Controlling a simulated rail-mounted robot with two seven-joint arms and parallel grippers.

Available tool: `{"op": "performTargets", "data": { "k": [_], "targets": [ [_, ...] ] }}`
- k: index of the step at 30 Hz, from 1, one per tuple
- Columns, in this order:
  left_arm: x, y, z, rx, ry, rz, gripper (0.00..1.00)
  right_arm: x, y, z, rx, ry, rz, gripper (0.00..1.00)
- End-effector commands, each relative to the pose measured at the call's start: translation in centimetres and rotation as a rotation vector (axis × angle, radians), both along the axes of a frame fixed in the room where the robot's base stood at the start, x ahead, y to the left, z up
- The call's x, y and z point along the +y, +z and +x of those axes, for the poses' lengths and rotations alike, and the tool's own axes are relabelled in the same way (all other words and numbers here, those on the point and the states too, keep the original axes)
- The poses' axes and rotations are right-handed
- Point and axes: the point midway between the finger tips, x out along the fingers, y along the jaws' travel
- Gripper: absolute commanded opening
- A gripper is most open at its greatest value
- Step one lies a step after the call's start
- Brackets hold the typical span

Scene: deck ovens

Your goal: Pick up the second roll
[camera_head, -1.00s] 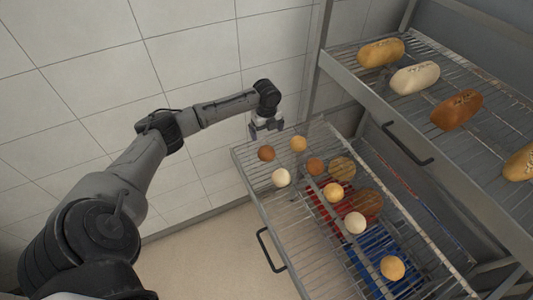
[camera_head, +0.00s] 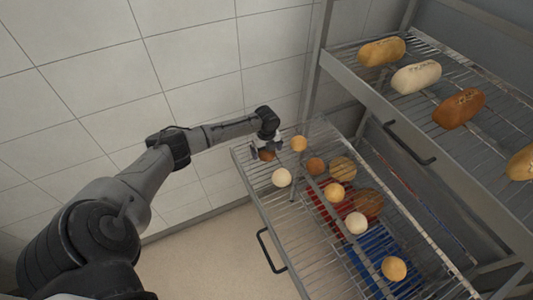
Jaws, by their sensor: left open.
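Several small round rolls lie on the lower wire rack (camera_head: 297,252). A brown roll (camera_head: 267,155) at the rack's far left end is partly hidden by my left gripper (camera_head: 266,152), which is open around or just above it; I cannot tell if it touches. A golden roll (camera_head: 299,143) sits just to its right and a white roll (camera_head: 282,177) nearer. A brown roll (camera_head: 315,165), a tan roll (camera_head: 333,192), a white roll (camera_head: 355,222) and another tan roll (camera_head: 394,267) lie further along. Which one is the second roll is not marked. My right gripper is not in view.
An upper rack at right holds long loaves (camera_head: 415,77) and has a dark handle (camera_head: 408,143). The lower rack has a handle (camera_head: 271,250) on its left side. Red and blue items (camera_head: 379,252) show below the wires. Left of the rack is open floor.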

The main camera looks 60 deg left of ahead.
Motion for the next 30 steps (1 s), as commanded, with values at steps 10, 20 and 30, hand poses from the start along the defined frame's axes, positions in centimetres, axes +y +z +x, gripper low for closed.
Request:
{"op": "performTargets", "data": {
  "k": [10, 20, 30],
  "targets": [
    [0.03, -1.39, 0.0, 0.0, -0.001, 0.001, 0.98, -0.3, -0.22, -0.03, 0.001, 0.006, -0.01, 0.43],
    [0.02, -1.37, 0.01, 0.0, 0.0, 0.001, 0.66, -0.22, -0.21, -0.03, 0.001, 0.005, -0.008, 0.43],
    [0.03, -1.35, 0.01, -0.001, 0.0, 0.001, 0.45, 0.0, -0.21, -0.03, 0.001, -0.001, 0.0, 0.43]
  ]
}}
